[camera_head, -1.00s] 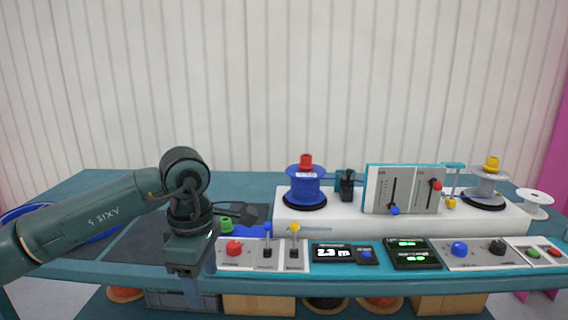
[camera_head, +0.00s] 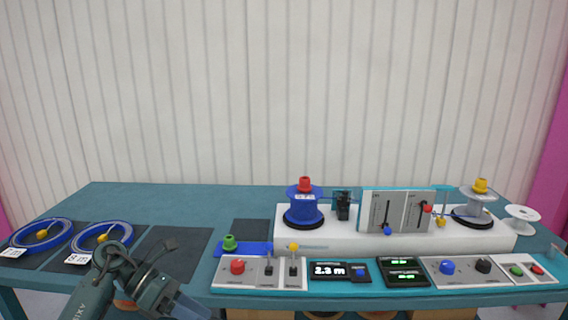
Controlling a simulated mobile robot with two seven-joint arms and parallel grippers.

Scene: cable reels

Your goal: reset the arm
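My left arm comes in at the bottom left and bends at a dark joint. My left gripper (camera_head: 172,300) points down and right at the bottom edge, low in front of the table (camera_head: 120,196). Its fingertips are cut off or hidden, so I cannot see whether it is open or shut. I see nothing held in the part that shows. My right gripper is not in view.
Two blue cable coils (camera_head: 102,238) lie with tags at the left, beside an empty dark mat (camera_head: 172,247). A blue reel (camera_head: 305,208) and a silver reel (camera_head: 472,208) stand on a white base (camera_head: 345,242). A control panel (camera_head: 262,272) runs along the front edge.

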